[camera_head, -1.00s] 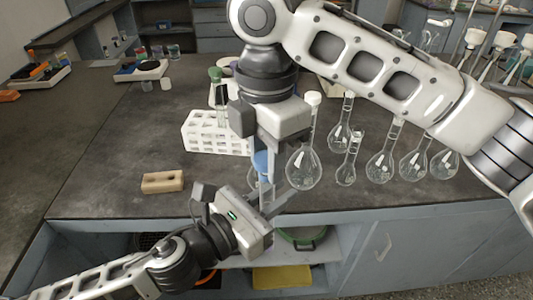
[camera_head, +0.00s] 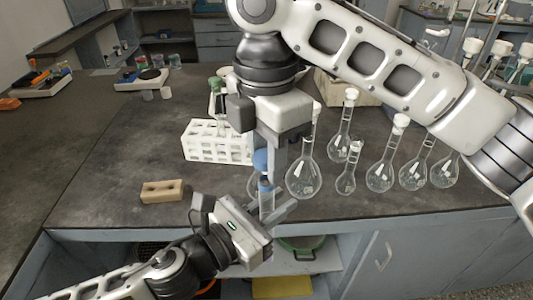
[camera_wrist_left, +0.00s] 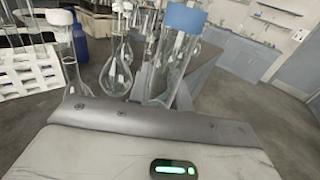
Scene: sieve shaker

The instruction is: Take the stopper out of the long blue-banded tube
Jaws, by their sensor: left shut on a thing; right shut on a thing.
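The long blue-banded tube (camera_head: 266,201) is clear and stands near upright in front of the bench edge. Its blue band (camera_head: 266,183) is near its top. My left gripper (camera_head: 268,211) is shut on the tube from below left; the tube and band also fill the middle top of the left wrist view (camera_wrist_left: 172,65). My right gripper (camera_head: 270,147) points down from above and is shut on a blue stopper (camera_head: 261,160), partly hidden by its fingers. The stopper sits just above the band; I cannot tell whether its lower end is clear of the tube.
Several clear flasks, one nearest (camera_head: 304,178), stand just right of the grippers. A white rack (camera_head: 210,148) is behind left. A wooden block (camera_head: 162,191) lies left near the front edge. The bench left of it is clear.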

